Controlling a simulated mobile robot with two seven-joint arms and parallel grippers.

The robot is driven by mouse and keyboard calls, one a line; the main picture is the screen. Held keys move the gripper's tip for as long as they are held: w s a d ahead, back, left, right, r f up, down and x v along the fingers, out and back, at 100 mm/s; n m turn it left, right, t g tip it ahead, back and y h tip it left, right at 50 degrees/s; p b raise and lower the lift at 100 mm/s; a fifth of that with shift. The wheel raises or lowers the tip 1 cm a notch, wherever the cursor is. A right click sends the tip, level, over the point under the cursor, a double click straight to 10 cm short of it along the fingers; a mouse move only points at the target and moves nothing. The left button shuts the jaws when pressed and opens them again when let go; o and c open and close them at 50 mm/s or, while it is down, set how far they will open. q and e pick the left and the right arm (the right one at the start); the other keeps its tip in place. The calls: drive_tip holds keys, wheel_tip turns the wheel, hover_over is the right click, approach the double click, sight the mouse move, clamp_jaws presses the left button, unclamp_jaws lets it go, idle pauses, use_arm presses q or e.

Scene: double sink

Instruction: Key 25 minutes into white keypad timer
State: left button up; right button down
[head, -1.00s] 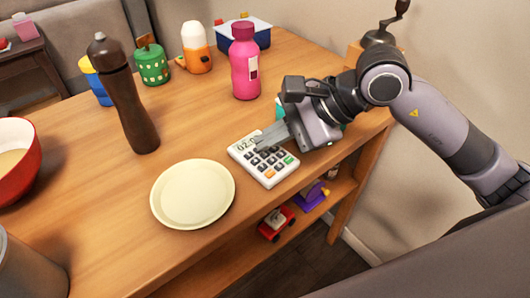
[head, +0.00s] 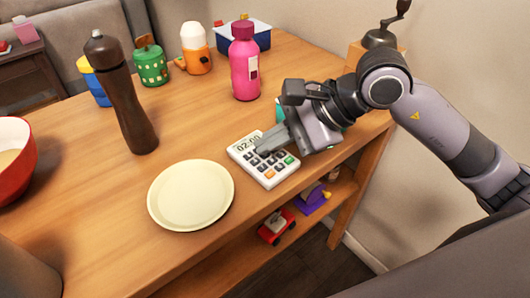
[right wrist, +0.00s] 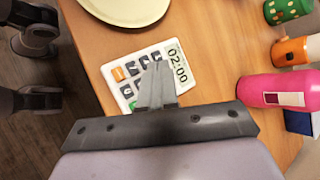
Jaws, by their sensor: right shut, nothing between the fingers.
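The white keypad timer (head: 266,165) lies flat on the wooden table, near its front edge. Its display reads 02:00, clearest in the right wrist view (right wrist: 177,64). It has dark keys plus orange and green ones. My right gripper (head: 262,147) is shut and empty, its fingertips over the keypad just below the display. In the right wrist view the shut fingers (right wrist: 158,68) cover some of the middle keys. I cannot tell whether the tips touch a key. My left gripper is not in view.
A cream plate (head: 192,195) lies left of the timer. A pink bottle (head: 244,65) stands behind it, and a dark pepper mill (head: 122,95) stands farther left. A red bowl (head: 18,170) is at the left edge. Toys sit on the shelf (head: 240,262) below.

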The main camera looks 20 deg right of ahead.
sight(272, 158)
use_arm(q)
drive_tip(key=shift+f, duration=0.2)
use_arm(e)
drive_tip(key=shift+f, duration=0.15)
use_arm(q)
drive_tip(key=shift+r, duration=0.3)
use_arm(e)
drive_tip(key=shift+r, duration=0.7)
